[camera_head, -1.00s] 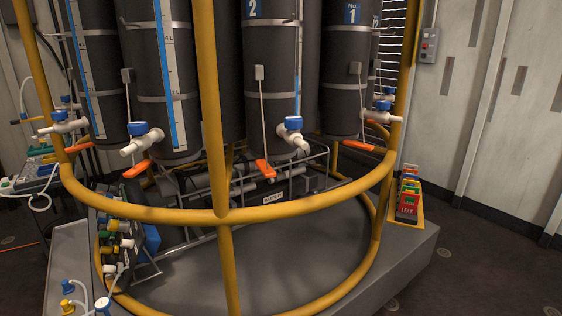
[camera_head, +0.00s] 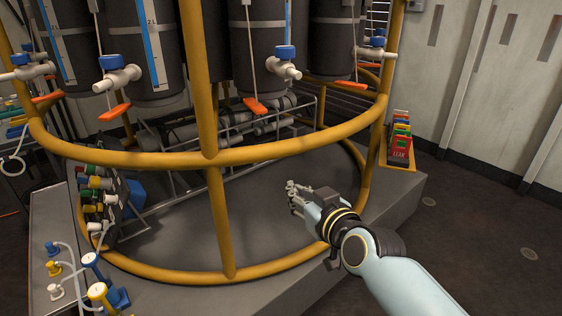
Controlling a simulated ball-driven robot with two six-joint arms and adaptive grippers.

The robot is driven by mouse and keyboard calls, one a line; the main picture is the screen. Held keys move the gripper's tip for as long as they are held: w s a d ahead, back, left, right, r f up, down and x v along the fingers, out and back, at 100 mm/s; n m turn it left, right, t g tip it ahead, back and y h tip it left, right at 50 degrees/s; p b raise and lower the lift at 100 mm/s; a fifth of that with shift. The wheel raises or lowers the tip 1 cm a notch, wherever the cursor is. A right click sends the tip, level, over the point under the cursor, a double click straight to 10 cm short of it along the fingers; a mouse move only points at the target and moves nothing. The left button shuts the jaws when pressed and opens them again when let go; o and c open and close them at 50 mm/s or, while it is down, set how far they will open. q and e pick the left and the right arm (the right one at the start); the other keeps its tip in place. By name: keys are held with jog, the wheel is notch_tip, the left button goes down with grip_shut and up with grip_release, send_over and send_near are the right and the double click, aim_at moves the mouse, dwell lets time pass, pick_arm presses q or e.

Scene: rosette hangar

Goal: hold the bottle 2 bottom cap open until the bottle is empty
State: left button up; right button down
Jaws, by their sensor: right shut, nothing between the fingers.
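Bottle 2 is the dark grey cylinder (camera_head: 259,50) at the upper middle, hanging upright inside the yellow ring frame; its number label is out of the picture now. A blue-topped white tap (camera_head: 285,65) sits low on its side. An orange lever-like piece (camera_head: 256,106) hangs tilted at its bottom end, below a thin cord. I cannot clearly tell whether the bottom cap is open. My right gripper (camera_head: 293,194) is shut and empty, low and to the right of the bottle, apart from it. My left gripper is not in view.
A yellow ring rail (camera_head: 300,150) and a yellow upright (camera_head: 197,80) stand in front of the bottles. Bottles with similar taps hang on both sides. Coloured connectors (camera_head: 95,180) are at the left. Red and green tags (camera_head: 400,142) stand at the right. The grey platform has bare space.

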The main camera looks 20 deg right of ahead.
jog(key=w+a+r+t+b, duration=0.1)
jog(key=w+r+t+b, duration=0.2)
jog(key=r, duration=0.6)
jog(key=shift+m, duration=0.3)
jog(key=shift+w+a, duration=0.2)
jog(key=shift+w, duration=1.75)
jog(key=shift+w+a, duration=0.15)
jog(key=shift+w, duration=1.8)
jog(key=shift+w+a, duration=0.2)
jog(key=shift+w, duration=1.75)
jog(key=shift+w+a+r+b, duration=0.15)
jog(key=shift+w+r+b, duration=0.15)
jog(key=shift+b, duration=0.05)
jog(key=shift+w+f, duration=0.1)
jog(key=shift+w, duration=0.4)
